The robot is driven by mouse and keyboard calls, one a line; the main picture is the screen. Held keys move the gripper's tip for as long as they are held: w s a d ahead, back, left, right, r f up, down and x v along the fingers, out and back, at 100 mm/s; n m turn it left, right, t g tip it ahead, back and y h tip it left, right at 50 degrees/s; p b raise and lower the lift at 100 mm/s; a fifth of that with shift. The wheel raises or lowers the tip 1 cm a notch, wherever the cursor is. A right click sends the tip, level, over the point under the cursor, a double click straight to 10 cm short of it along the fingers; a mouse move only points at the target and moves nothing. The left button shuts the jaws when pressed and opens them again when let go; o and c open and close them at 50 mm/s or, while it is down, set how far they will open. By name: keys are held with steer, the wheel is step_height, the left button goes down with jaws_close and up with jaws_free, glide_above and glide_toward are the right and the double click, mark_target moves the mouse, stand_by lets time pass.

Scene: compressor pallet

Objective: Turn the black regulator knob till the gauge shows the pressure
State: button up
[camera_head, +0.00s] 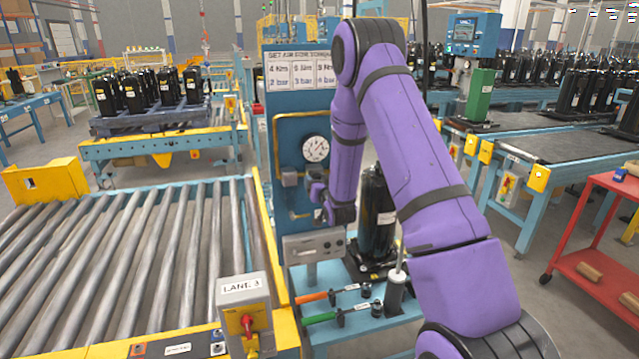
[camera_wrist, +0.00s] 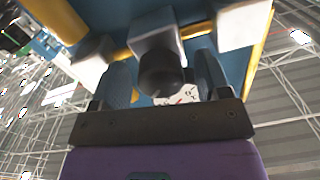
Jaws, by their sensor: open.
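The round white pressure gauge (camera_head: 315,149) is on the blue panel (camera_head: 289,135); its needle reading is too small to tell. Part of its dial shows below the knob in the wrist view (camera_wrist: 183,97). The black regulator knob (camera_wrist: 160,74) sits under a grey regulator body and lies between my gripper's two fingers (camera_wrist: 163,80). The fingers are open, with a visible gap on both sides of the knob. In the head view my gripper (camera_head: 318,188) is at the panel just below the gauge, and I cannot make out the knob there.
A sign (camera_head: 297,72) above the gauge lists Nm and bar values. A yellow pipe (camera_head: 276,150) runs along the panel. A black compressor (camera_head: 376,215) stands right of my gripper. Orange-handled (camera_head: 312,297) and green-handled (camera_head: 322,318) tools lie on the bench below. Rollers fill the left.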

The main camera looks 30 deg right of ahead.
steer(key=c, duration=0.9)
steer(key=shift+c, duration=0.2)
steer(key=shift+n, duration=0.3)
steer(key=n, duration=0.8)
steer(key=shift+a, duration=0.1)
steer(key=n, duration=0.4)
steer(key=shift+n, duration=2.4)
